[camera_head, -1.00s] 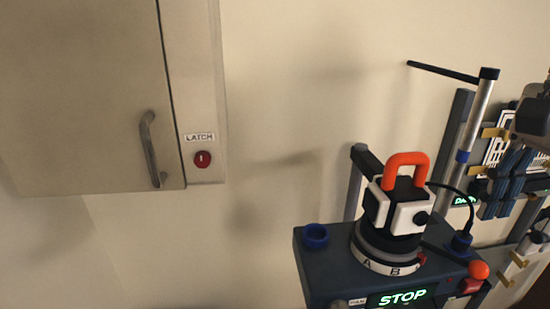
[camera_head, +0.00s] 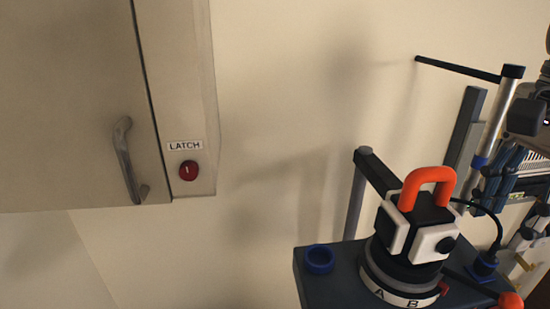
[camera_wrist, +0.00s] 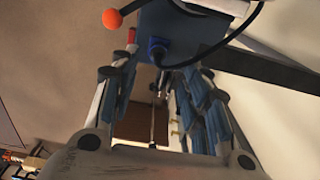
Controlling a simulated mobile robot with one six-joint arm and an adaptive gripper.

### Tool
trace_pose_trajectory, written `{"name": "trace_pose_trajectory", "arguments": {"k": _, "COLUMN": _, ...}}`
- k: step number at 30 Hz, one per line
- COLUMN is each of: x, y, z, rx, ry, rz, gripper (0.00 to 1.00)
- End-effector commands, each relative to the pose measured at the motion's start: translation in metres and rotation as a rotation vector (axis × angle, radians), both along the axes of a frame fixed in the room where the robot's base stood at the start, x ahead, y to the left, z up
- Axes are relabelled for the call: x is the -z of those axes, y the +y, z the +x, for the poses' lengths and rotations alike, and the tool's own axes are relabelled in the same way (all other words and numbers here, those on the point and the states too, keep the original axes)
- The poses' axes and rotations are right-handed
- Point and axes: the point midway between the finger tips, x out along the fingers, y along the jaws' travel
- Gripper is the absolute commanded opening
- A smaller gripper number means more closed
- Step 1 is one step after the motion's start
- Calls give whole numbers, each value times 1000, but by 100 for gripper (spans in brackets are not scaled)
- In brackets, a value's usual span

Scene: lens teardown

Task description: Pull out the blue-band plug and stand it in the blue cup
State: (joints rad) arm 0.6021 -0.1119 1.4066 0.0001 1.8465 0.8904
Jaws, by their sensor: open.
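The blue plug (camera_head: 485,263) with a black cable sits upright at the right side of the dark blue-grey machine top. It also shows in the wrist view (camera_wrist: 157,47), beyond the fingertips. I cannot make out a separate band on it. The blue cup (camera_head: 319,259), a short open ring, stands at the left of the same top and looks empty. My gripper (camera_head: 497,180) is above the plug in the head view, partly cut off by the right edge. In the wrist view its blue-padded fingers (camera_wrist: 153,85) are apart with nothing between them.
A black and white block with an orange handle (camera_head: 429,184) stands on a round base marked A and B, between cup and plug. An orange ball (camera_head: 510,301) is near the plug. A cabinet with a latch button (camera_head: 189,171) is left.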

Motion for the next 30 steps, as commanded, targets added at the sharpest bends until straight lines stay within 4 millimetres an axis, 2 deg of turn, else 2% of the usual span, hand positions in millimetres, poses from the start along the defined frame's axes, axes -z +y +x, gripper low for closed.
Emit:
{"name": "trace_pose_trajectory", "arguments": {"k": 6, "x": 39, "y": 0, "z": 0, "rx": 0, "ry": 1, "rz": 0, "gripper": 42}}
{"name": "trace_pose_trajectory", "arguments": {"k": 15, "x": 69, "y": 0, "z": -1, "rx": 0, "ry": 1, "rz": 1, "gripper": 42}}
{"name": "trace_pose_trajectory", "arguments": {"k": 30, "x": 75, "y": 0, "z": 0, "rx": 0, "ry": 0, "rz": 0, "gripper": 42}}
